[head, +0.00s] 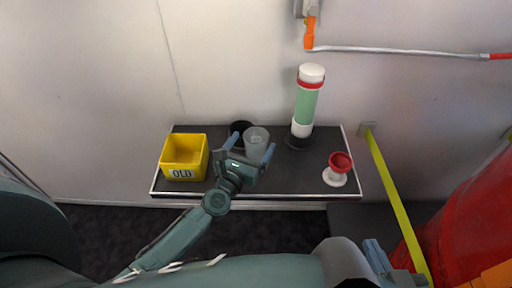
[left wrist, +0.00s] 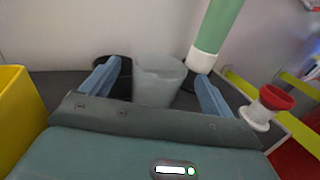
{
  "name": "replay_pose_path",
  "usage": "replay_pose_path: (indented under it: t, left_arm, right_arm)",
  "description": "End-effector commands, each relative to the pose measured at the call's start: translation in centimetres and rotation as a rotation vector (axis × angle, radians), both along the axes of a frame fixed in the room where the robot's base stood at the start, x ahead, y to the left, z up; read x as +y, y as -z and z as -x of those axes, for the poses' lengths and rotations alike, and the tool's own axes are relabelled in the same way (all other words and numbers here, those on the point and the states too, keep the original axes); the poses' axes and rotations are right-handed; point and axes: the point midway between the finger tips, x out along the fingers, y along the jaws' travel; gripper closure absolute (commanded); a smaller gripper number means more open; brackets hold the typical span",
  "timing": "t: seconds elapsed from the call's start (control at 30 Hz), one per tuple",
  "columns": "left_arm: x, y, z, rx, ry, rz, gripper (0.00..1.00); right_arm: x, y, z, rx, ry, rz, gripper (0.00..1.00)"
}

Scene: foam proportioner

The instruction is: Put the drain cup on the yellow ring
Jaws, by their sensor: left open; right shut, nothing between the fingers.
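A translucent pale cup, which looks like the drain cup (head: 257,137), stands upright on the dark shelf. It also shows in the left wrist view (left wrist: 157,82). My left gripper (head: 250,149) is open, with its blue fingers on either side of the cup in the picture; I cannot tell whether they touch it. In the left wrist view the cup appears between the fingertips of the left gripper (left wrist: 157,88). My right gripper (head: 376,256) is shut and empty at the bottom right, away from the shelf. I see no yellow ring that I can make out.
A yellow strap (head: 393,195) and red cylinder (head: 455,220) are at right.

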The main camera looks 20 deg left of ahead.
Motion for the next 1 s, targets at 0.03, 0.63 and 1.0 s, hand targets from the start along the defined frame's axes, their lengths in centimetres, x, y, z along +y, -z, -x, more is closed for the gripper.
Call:
replay_pose_path:
  t: [0.03,0.63,1.0]
  left_arm:
    - [-0.1,0.0,-0.3,0.000,0.001,0.000,0.13]
    - [-0.6,-0.1,-5.3,0.001,0.001,0.000,0.13]
    - [-0.6,-0.1,-5.3,0.000,0.001,-0.001,0.38]
  right_arm:
    - [0.0,0.0,0.0,0.000,0.000,-0.001,1.00]
    - [0.0,0.2,0.0,0.002,-0.001,0.004,1.00]
    - [0.1,0.2,0.0,0.002,-0.002,0.003,1.00]
